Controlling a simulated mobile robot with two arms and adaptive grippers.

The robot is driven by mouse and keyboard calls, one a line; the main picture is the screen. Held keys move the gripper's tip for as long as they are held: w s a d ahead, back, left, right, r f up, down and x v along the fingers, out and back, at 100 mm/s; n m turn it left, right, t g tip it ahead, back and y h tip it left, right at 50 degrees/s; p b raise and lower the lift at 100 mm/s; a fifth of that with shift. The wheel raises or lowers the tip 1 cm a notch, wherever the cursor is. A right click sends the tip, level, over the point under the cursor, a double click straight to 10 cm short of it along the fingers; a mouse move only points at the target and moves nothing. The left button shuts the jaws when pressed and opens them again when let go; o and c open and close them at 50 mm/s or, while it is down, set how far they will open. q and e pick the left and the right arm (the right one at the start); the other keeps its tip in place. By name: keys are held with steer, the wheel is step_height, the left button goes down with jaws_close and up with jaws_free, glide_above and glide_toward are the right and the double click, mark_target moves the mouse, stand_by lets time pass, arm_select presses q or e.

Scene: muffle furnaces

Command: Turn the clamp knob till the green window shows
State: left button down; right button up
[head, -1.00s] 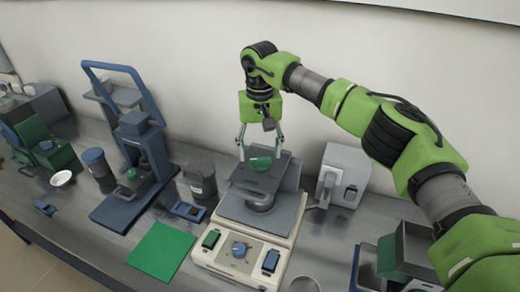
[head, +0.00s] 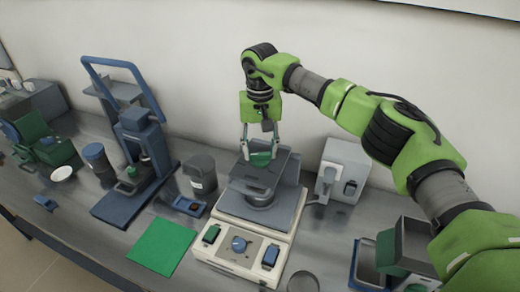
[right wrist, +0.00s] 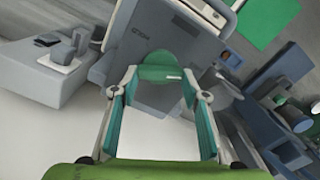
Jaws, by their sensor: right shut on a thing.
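The clamp knob (head: 260,160) is a green round knob on the dark grey top plate of a beige machine (head: 214,260). My right gripper (head: 260,154) points down at it and is shut on the knob, one finger on each side. In the right wrist view, the knob (right wrist: 158,73) sits between the fingertips (right wrist: 160,78) and carries a short white mark. No green window can be made out on the machine; the gripper and top plate may hide it. My left gripper is in neither view.
A grey box (head: 344,168) with a dark front part stands close right of the machine. A dark grey canister (head: 200,172) and a blue press (head: 140,160) stand left. A green mat (head: 163,247) lies front left. Grey and green bins (head: 405,245) stand front right.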

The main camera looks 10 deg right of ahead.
steer(key=m+b, duration=0.2)
steer(key=m, duration=0.2)
steer(key=shift+d, duration=0.15)
steer(key=m+b, duration=0.1)
steer(key=m, duration=0.4)
steer(key=shift+s+d+m, duration=0.1)
steer(key=shift+m, duration=0.3)
steer(key=m+b, duration=0.1)
steer(key=m, duration=0.5)
steer(key=shift+s+b, duration=0.2)
steer(key=shift+b, duration=0.1)
steer(key=m+b, duration=0.1)
steer(key=m, duration=0.4)
steer(key=shift+s+m, duration=0.15)
steer(key=shift+m, duration=0.25)
steer(key=m+b, duration=0.1)
steer(key=m, duration=0.4)
steer(key=shift+s, duration=0.1)
steer(key=m, duration=0.4)
steer(key=m+b, duration=0.1)
steer(key=shift+a+m, duration=0.25)
steer(key=shift+m, duration=0.15)
steer(key=m+b, duration=0.1)
steer(key=m, duration=0.4)
steer(key=shift+a, duration=0.15)
steer(key=m+b, duration=0.1)
steer(key=m, duration=0.4)
steer(key=shift+a, duration=0.1)
steer(key=shift+m, duration=0.3)
